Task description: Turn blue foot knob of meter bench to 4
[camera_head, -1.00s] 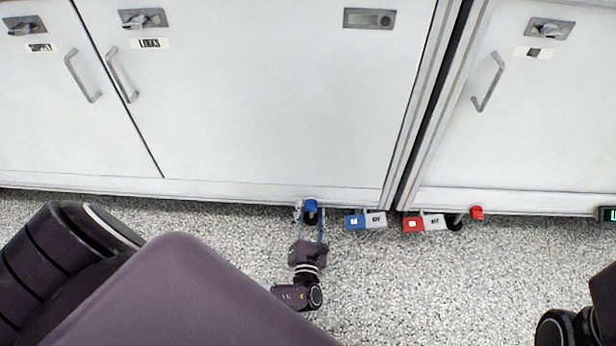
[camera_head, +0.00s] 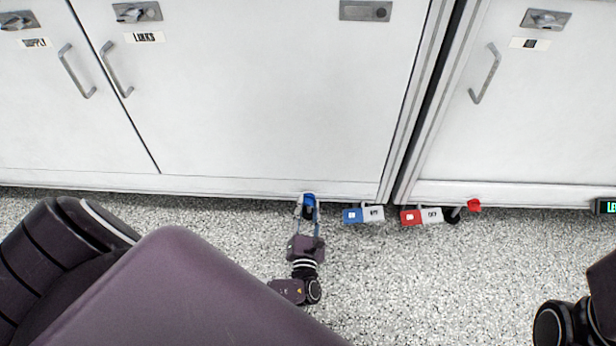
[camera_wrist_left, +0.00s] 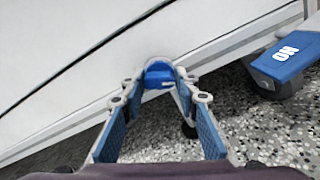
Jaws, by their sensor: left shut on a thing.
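The blue foot knob (camera_head: 308,198) sits low on the front of the white bench (camera_head: 250,110), at its bottom edge by the floor. It also shows in the left wrist view (camera_wrist_left: 158,72), at the top between the fingers. My left gripper (camera_head: 308,212) reaches in from the front, low over the floor. Its blue-padded fingers (camera_wrist_left: 155,88) stand on either side of the knob and are shut on it. The number the knob points to cannot be read. My right gripper is not in view; only part of that arm shows at the lower right.
A blue and white pedal (camera_head: 363,215) lies just right of the knob; its blue half reads ON in the wrist view (camera_wrist_left: 285,60). A red and white pedal (camera_head: 421,217) and a red knob (camera_head: 474,205) are farther right. A small display (camera_head: 606,206) is at the right edge. Speckled floor in front is clear.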

